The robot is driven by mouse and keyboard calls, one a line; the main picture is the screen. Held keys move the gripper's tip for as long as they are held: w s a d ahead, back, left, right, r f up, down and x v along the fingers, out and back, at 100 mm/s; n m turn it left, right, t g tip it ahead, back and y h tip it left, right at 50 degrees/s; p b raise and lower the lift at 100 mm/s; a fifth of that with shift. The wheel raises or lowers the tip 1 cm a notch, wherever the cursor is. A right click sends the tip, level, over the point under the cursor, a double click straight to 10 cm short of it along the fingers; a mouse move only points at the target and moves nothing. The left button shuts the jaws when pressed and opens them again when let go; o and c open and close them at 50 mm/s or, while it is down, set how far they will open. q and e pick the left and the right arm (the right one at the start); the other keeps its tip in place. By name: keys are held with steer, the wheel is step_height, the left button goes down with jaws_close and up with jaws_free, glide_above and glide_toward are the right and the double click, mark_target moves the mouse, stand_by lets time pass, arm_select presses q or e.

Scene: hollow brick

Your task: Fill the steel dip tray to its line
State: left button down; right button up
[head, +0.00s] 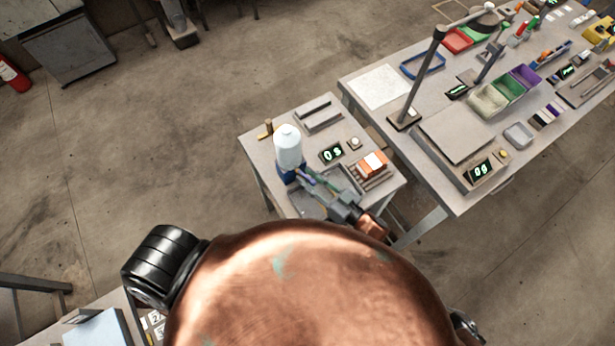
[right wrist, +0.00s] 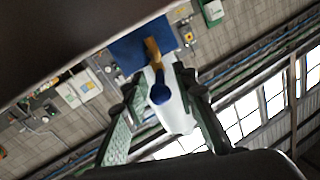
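A white bottle (head: 288,146) stands upright over a blue base (head: 291,176) on the small table. In the right wrist view the blue part (right wrist: 128,48) carries a yellow-orange stalk (right wrist: 153,55) with a blue ball (right wrist: 160,94) at its end, and the white body (right wrist: 177,112) shows behind. My right gripper (head: 304,174) is beside the blue base. In the wrist view its fingers (right wrist: 157,85) are spread either side of the ball, with gaps visible. The grey steel tray (head: 308,206) lies below, partly hidden by my arm; its line and level cannot be seen. My left gripper is out of view.
A display (head: 332,153) reading 0 s, a button (head: 355,143), grey bars (head: 317,115) and an orange-white block (head: 373,163) on a slatted rack share the small table. A crowded larger bench (head: 446,190) stands to the right. Floor left of the table is clear.

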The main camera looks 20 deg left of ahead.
steer(key=shift+a, duration=0.15)
steer(key=shift+c, duration=0.4)
jaws_close()
